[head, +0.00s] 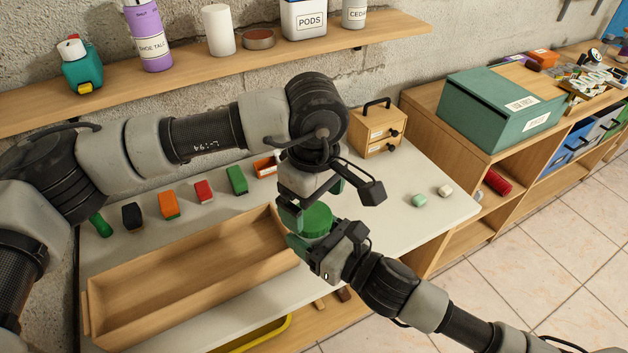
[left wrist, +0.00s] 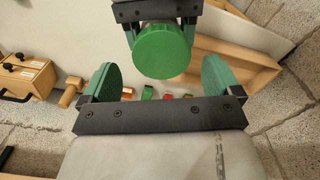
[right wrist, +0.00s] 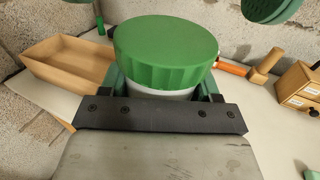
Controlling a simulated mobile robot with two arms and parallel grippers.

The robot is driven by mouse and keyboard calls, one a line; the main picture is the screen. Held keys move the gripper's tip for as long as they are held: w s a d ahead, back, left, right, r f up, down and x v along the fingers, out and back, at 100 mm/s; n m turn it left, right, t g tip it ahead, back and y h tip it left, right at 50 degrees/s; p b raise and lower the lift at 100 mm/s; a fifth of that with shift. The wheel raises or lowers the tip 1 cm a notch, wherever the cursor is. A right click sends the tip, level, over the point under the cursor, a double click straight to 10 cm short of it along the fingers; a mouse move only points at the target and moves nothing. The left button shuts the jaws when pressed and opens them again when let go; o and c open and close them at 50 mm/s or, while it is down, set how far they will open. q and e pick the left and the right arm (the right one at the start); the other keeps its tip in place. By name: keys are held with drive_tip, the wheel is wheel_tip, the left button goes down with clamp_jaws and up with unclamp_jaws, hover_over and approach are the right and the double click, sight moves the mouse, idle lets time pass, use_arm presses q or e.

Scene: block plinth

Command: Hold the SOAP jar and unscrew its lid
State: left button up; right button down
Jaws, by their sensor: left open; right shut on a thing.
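The jar's green lid (head: 317,219) shows between my two grippers in the head view. In the right wrist view the ribbed green lid (right wrist: 165,50) sits on a white jar body (right wrist: 160,92). My right gripper (head: 300,245) is shut on the jar body below the lid. My left gripper (head: 309,206) is open above the lid. In the left wrist view the lid (left wrist: 161,51) lies beyond the open fingers, apart from them. The left fingertips also show at the top of the right wrist view. No SOAP label is visible.
A long wooden tray (head: 190,285) lies on the white table, with several coloured blocks behind it. A small drawer box (head: 377,131) stands at the back right. Two pale green and white pieces (head: 419,200) lie on the right. A shelf (head: 200,70) with containers runs behind.

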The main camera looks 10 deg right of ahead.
sight(313, 213)
use_arm(q)
drive_tip(key=shift+f, duration=1.7)
drive_tip(key=c, duration=0.9)
drive_tip(key=n, duration=0.4)
drive_tip(key=shift+w, duration=0.1)
drive_tip(key=n, duration=0.3)
drive_tip(key=shift+d+r+n, duration=0.1)
drive_tip(key=shift+n, duration=0.3)
drive_tip(key=n, duration=0.4)
drive_tip(key=shift+w, duration=0.1)
drive_tip(key=n, duration=0.4)
drive_tip(key=shift+w, duration=0.1)
drive_tip(key=shift+r, duration=0.25)
